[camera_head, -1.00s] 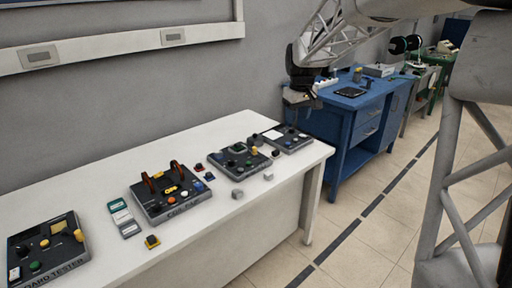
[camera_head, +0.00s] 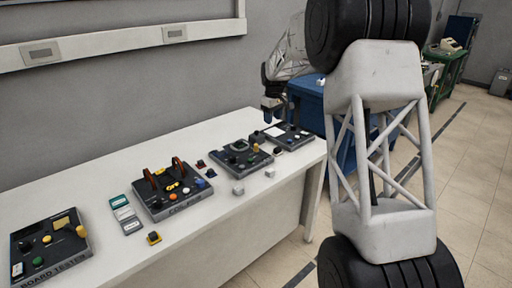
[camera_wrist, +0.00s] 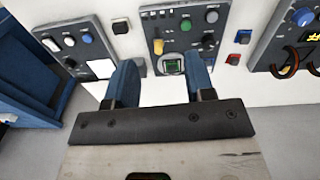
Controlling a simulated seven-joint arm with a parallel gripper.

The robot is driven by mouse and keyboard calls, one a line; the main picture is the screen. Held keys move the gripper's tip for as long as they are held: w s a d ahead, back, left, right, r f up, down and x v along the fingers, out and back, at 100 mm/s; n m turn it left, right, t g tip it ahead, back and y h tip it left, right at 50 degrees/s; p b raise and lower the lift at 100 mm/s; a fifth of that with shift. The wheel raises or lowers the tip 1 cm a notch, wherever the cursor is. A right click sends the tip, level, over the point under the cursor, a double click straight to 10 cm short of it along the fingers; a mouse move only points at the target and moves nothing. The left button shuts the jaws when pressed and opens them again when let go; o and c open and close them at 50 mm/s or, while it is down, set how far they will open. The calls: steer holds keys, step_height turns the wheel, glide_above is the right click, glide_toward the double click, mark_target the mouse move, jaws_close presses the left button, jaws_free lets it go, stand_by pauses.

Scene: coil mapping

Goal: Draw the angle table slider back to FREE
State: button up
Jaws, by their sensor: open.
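No label reading angle table or FREE is legible, so I cannot tell which control is its slider. A dark panel (camera_head: 241,153) with a green screen and a yellow knob lies on the white bench; in the wrist view it is ahead of my fingers (camera_wrist: 187,32). Another dark panel (camera_head: 287,136) with a white plate lies at the bench's far end; it shows at left in the wrist view (camera_wrist: 85,45). My gripper (camera_head: 273,108) is above the bench's far end. In the wrist view its blue fingers (camera_wrist: 161,80) are apart with nothing held between them.
A coil panel (camera_head: 172,190) with orange arches and a board tester (camera_head: 48,250) lie nearer on the white bench (camera_head: 120,182). Small grey blocks (camera_head: 238,188) sit near its front edge. A blue cabinet (camera_head: 306,95) stands beyond, partly hidden by my arm.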

mark_target(256, 146)
steer(key=w+a+f, duration=0.2)
steer(key=w+f, duration=0.2)
steer(key=w+a+f+n, duration=0.1)
steer(key=w+a+f, duration=0.2)
steer(key=f, duration=0.2)
steer(key=w+a+f+n, duration=0.1)
steer(key=w+a+f, duration=0.1)
steer(key=w+f, duration=0.2)
steer(key=shift+w+a+f+g, duration=0.3)
steer(key=shift+a, duration=0.05)
steer(key=shift+f, duration=3.9)
steer(key=shift+c, duration=0.3)
jaws_close()
